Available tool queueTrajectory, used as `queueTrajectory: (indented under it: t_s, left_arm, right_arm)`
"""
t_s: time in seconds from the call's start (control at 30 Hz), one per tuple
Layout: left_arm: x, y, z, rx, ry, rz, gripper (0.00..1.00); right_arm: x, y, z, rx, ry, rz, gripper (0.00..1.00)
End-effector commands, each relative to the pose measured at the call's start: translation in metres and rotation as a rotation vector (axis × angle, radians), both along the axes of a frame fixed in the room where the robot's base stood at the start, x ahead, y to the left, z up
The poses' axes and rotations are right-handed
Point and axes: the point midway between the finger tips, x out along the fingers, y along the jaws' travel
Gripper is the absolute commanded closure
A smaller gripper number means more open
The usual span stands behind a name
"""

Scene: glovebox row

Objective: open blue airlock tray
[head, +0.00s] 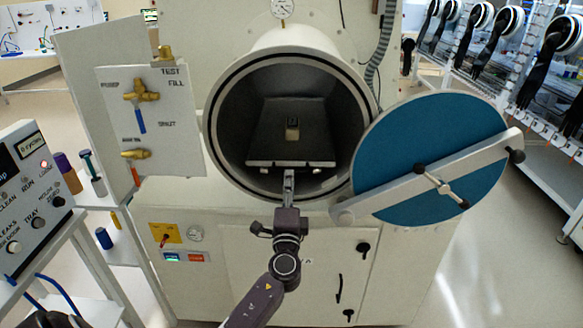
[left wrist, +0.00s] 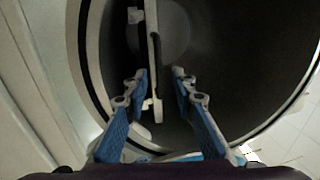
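The round airlock (head: 222,140) stands open, its blue door (head: 400,135) swung out to the right. Inside is a grey tray (head: 262,140) with a pale front bar (head: 262,164) and a small tan block (head: 292,129) on it. My left gripper (head: 289,174) is at the airlock mouth, at the middle of the front bar. In the left wrist view my left gripper (left wrist: 160,73) has its fingers apart, on either side of the tray's pale front part (left wrist: 153,50). A gap shows beside each finger; contact cannot be made out. My right gripper is not in view.
A valve panel (head: 115,105) with brass fittings stands left of the airlock. A control box (head: 30,185) with knobs is at the far left, near several bottles. The door's crossbar (head: 400,188) sticks out at right. Black gloves hang at upper right.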

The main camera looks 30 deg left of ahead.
Motion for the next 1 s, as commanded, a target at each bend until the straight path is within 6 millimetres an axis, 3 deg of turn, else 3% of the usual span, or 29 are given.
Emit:
queueTrajectory:
  t_s: [0.3, 0.73, 1.0]
  left_arm:
    - [0.038, 0.023, 0.009, -0.001, 0.001, 0.0, 0.75]
    - [0.046, 0.028, 0.009, -0.002, 0.001, -0.001, 0.75]
    - [0.046, 0.028, 0.009, -0.002, 0.002, -0.001, 1.0]
  right_arm:
    - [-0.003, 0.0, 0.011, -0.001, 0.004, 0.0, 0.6]
    - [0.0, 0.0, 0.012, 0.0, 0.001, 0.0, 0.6]
    - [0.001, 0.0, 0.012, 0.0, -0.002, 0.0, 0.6]
